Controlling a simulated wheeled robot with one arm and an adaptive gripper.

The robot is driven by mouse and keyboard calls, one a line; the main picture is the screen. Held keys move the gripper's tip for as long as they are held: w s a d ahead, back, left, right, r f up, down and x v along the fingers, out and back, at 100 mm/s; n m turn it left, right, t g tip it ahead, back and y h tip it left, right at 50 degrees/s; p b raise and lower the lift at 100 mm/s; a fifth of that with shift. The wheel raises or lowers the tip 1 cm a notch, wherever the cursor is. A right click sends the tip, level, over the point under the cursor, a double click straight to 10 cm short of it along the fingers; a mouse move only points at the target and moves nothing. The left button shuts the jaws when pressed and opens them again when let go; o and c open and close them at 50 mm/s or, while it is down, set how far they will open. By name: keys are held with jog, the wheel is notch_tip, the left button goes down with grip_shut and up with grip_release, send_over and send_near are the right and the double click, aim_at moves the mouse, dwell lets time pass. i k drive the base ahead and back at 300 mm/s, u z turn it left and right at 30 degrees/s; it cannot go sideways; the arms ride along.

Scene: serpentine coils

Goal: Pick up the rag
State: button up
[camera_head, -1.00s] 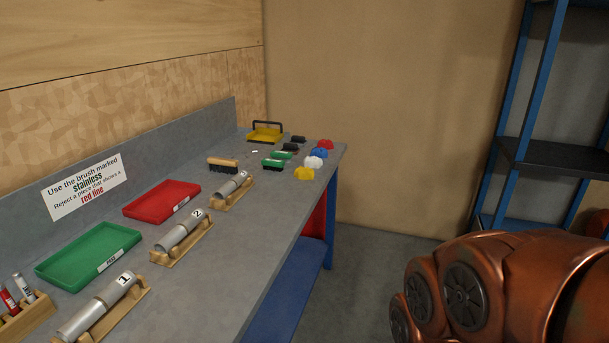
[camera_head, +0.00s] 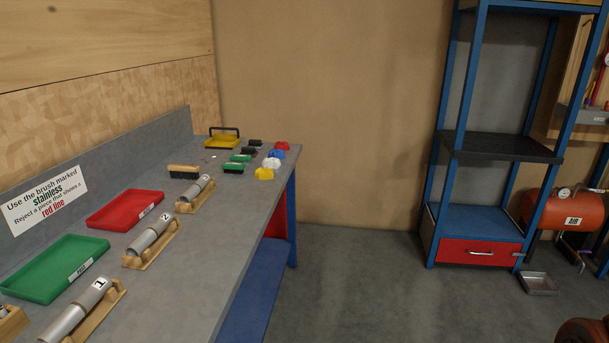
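Several small, rounded coloured lumps sit at the far right end of the grey workbench (camera_head: 225,235): a red lump (camera_head: 282,146), a blue lump (camera_head: 276,154), a white lump (camera_head: 271,163) and a yellow lump (camera_head: 264,174). They may be crumpled cloths, but they are too small to tell, and I cannot say which is the rag. My gripper is not in view. Only a copper-coloured part of my arm shows at the bottom right corner.
Brushes (camera_head: 184,172) and a yellow handled tray (camera_head: 222,141) lie near the lumps. A red tray (camera_head: 125,226), a green tray (camera_head: 98,243) and numbered metal tubes on wooden cradles line the bench. A blue shelf rack (camera_head: 433,200) stands right; a metal pan (camera_head: 538,284) lies on the floor.

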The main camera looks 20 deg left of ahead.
aim_at(261, 173)
jog(key=u, duration=0.05)
jog(key=i, duration=1.2)
jog(key=u, duration=0.9)
jog(key=i, duration=1.2)
jog(key=u, duration=1.35)
jog(key=i, duration=0.4)
jog(key=u, duration=0.35)
